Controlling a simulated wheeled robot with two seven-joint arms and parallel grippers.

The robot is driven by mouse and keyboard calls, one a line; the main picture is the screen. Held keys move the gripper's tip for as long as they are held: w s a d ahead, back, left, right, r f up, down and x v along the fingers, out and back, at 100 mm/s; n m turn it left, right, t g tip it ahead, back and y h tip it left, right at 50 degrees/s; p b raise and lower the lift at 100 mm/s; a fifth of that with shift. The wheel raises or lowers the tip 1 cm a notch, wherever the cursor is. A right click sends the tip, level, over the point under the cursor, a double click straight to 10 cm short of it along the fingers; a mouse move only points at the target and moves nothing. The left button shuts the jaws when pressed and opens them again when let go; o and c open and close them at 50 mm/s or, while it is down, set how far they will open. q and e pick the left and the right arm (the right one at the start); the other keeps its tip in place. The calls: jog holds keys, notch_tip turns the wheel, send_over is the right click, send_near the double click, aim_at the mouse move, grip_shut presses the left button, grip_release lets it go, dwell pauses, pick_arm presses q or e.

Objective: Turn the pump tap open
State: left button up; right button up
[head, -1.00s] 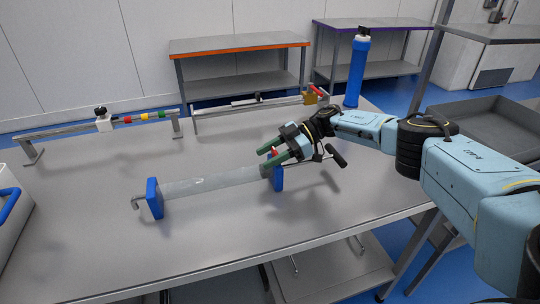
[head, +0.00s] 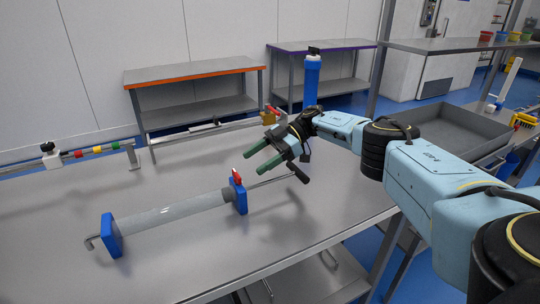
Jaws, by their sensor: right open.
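The pump lies on the steel table: a clear grey tube (head: 170,210) between two blue end blocks, with a bent metal spout at its left end. A small red tap (head: 237,176) stands up at the top of the right blue block (head: 239,196). A rod with a black grip (head: 298,173) extends from that block to the right. My right gripper (head: 254,166), with green fingers, is open and empty, up and right of the red tap, apart from it. Whether the tap is open or shut cannot be told. My left gripper is out of view.
A rail (head: 205,130) with a brass, red-handled valve (head: 270,115) runs along the table's back. A blue cylinder (head: 312,80) stands behind. A grey tray (head: 450,130) is at right.

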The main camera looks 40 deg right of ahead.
jog(key=b+v, duration=0.1)
jog(key=v, duration=0.2)
jog(key=shift+d, duration=0.25)
jog(key=shift+s+d+r+b, duration=0.1)
jog(key=shift+d+r+b, duration=0.1)
jog(key=shift+d+b, duration=0.1)
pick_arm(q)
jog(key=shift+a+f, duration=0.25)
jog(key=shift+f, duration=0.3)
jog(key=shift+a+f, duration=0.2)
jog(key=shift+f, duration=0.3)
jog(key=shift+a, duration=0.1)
